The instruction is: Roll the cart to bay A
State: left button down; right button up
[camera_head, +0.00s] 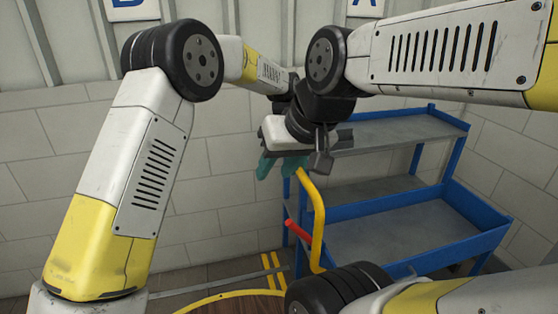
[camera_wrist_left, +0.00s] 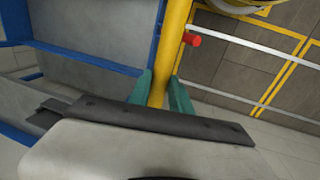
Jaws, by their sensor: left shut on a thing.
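The cart has a blue frame and grey trays, with its upper tray (camera_head: 395,132) and lower tray (camera_head: 400,238) empty where they show. It stands near the wall at the right, below and to the right of the sign A (camera_head: 366,6). Its yellow handle (camera_head: 318,225) rises at the cart's left end. My left gripper (camera_head: 281,166) has teal fingers, shut on the handle's upper part. In the left wrist view the fingers lie on both sides of the yellow handle (camera_wrist_left: 170,55). My right gripper's fingers do not show.
A red bar (camera_head: 298,231) sticks out beside the handle. Yellow lines (camera_head: 272,272) mark the floor left of the cart. A round wooden top (camera_head: 238,304) is at the bottom edge. Sign B (camera_head: 126,4) hangs at the upper left. My arms hide part of the wall and cart.

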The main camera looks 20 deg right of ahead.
pick_arm(q)
jog(key=shift+a, duration=0.1)
jog(key=c, duration=1.2)
grip_release()
jog(key=r, duration=0.2)
jog(key=a+r, duration=0.1)
jog(key=r, duration=0.4)
jog(key=shift+a+r, duration=0.25)
jog(key=shift+r, duration=0.1)
